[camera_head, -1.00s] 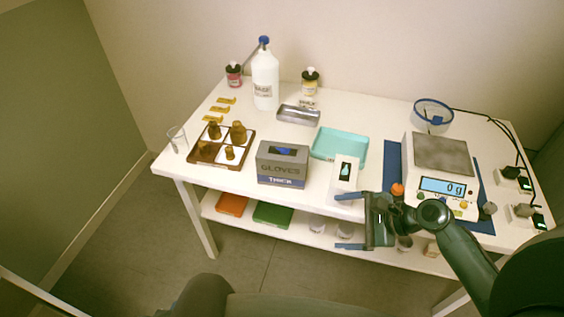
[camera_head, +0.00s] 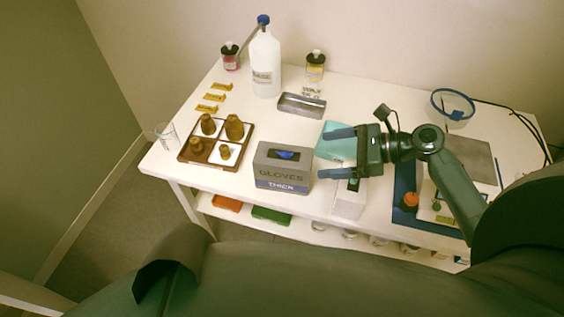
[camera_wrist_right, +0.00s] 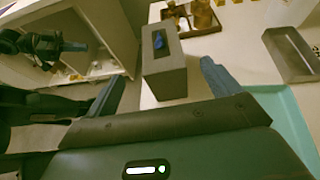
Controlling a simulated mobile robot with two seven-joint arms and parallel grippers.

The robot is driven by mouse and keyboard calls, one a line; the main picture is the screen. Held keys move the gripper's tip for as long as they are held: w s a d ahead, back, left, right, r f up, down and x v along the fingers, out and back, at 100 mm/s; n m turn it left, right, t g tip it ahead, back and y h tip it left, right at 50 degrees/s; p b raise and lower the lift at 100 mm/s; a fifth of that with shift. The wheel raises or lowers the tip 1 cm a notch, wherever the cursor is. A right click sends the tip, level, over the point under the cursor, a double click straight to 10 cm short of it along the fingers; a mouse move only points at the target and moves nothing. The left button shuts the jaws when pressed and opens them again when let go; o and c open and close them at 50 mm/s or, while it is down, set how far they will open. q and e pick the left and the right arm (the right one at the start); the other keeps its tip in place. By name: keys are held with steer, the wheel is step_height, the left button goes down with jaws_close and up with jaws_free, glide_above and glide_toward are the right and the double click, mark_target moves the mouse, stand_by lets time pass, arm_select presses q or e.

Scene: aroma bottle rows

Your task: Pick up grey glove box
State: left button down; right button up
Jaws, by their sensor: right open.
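The grey glove box (camera_head: 283,168), marked GLOVES and THICK, stands on the white table near its front edge. Blue shows in the slot on its top. My right gripper (camera_head: 322,154) is just to the right of the box, open, with its two fingers pointing left toward it. In the right wrist view the box (camera_wrist_right: 163,70) lies ahead of the open fingers (camera_wrist_right: 160,84), roughly between their lines and apart from them. Nothing is between the fingers.
A brown tray of bottles (camera_head: 184,157) stands left of the box. A metal tray (camera_head: 302,112) lies behind it. A turquoise tray (camera_head: 335,150) and a white box (camera_head: 349,200) are under or beside my right gripper. A scale (camera_head: 480,158) stands further right.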

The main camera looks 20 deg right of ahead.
mark_target(296, 157)
steer(key=x, duration=1)
steer(key=shift+w+a+f, duration=0.1)
steer(key=shift+w+f, duration=0.05)
steer(key=shift+f, duration=0.1)
steer(key=shift+c, duration=0.3)
steer(key=c, duration=1.4)
